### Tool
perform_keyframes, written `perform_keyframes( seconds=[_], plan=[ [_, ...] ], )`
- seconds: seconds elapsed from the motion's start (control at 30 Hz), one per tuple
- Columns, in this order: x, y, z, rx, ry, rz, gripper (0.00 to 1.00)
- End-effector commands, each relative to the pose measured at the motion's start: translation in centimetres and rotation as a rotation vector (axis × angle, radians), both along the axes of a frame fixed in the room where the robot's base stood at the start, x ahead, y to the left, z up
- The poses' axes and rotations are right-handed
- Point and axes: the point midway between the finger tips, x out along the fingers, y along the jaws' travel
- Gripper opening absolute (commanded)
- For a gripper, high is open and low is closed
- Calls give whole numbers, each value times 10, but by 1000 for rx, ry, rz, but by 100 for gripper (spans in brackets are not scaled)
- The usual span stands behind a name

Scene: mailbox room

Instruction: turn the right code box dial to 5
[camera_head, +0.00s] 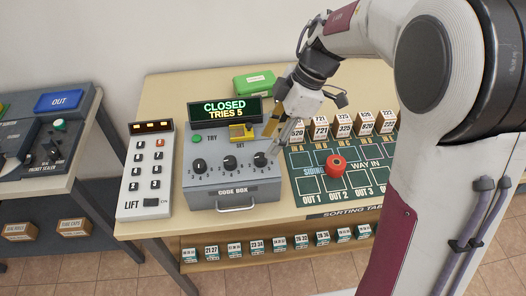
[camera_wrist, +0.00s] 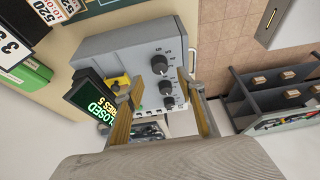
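The grey code box (camera_head: 233,193) stands on the table, with three black dials in a row on its sloped front. Its right dial (camera_head: 261,159) is at the end nearest the sorting board; its setting is too small to read. In the wrist view this dial (camera_wrist: 160,64) is uppermost. The middle dial (camera_head: 230,162) and left dial (camera_head: 199,166) are beside it. The display (camera_head: 224,108) reads "CLOSED TRIES 5". My gripper (camera_head: 274,142) is above the box's right end, close to the right dial. In the wrist view its fingers (camera_wrist: 161,92) are apart with nothing held between them.
A yellow part (camera_head: 241,133) and a green TRY button (camera_head: 197,139) are on the box's top. A LIFT panel (camera_head: 152,170) stands left. The sorting board with a red knob (camera_head: 335,167) and several card stacks lies right. A green box (camera_head: 253,84) is behind.

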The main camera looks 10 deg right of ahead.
Motion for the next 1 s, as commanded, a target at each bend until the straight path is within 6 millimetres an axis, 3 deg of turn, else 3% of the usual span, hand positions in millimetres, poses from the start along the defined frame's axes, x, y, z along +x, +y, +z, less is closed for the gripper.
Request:
perform_keyframes(
  seconds=[0.4, 0.87, 0.9, 1.0],
  plan=[
    [0, 18, -43, 1, 1, 0, 39],
    [0, 21, -52, 0, 0, 0, 39],
    [0, 21, -51, 0, 0, 0, 36],
    [0, 21, -51, 0, 0, 0, 10]
  ],
)
